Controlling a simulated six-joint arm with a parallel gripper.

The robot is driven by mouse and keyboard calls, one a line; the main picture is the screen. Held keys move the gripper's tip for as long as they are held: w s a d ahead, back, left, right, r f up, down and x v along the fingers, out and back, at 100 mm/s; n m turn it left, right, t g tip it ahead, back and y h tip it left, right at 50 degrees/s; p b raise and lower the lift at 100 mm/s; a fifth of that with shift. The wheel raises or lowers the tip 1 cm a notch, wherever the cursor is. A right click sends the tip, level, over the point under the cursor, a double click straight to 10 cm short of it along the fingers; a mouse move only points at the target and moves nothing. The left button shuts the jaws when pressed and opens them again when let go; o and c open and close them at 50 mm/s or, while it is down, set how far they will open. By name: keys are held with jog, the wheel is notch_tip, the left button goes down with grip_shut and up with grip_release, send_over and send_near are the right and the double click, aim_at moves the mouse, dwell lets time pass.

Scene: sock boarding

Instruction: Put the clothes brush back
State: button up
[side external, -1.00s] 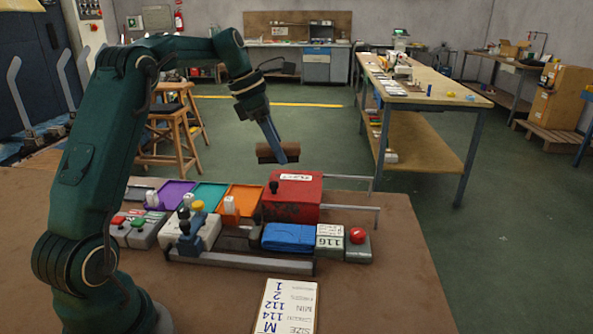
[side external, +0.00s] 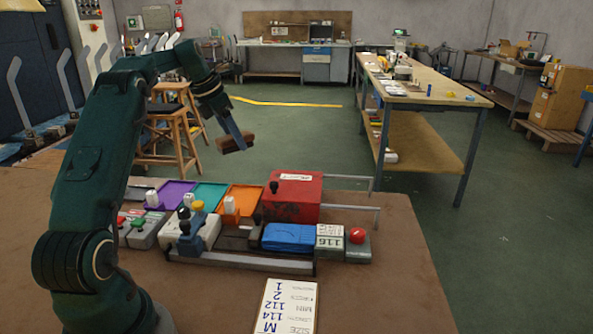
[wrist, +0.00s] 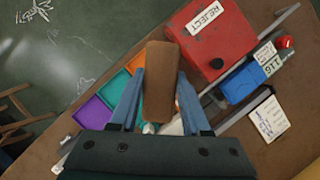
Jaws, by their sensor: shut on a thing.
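The clothes brush (side external: 235,143) is a brown block held in the air above the back part of the table, over the coloured trays in the picture. My gripper (side external: 238,140) is shut on it, with the blue-grey fingers on either side. In the wrist view the brush (wrist: 161,82) lies lengthwise between the two fingers of my gripper (wrist: 160,95). Its underside and the place it belongs to cannot be made out.
Purple (side external: 176,194), teal (side external: 209,196) and orange (side external: 243,200) trays sit beside a red reject box (side external: 293,196). A size card (side external: 286,306) lies in front.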

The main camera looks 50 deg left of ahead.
aim_at(246, 198)
notch_tip(246, 198, down, 14)
jog(key=shift+f, duration=0.15)
dwell(0.7)
jog(key=shift+f, duration=0.15)
jog(key=o, duration=1.2)
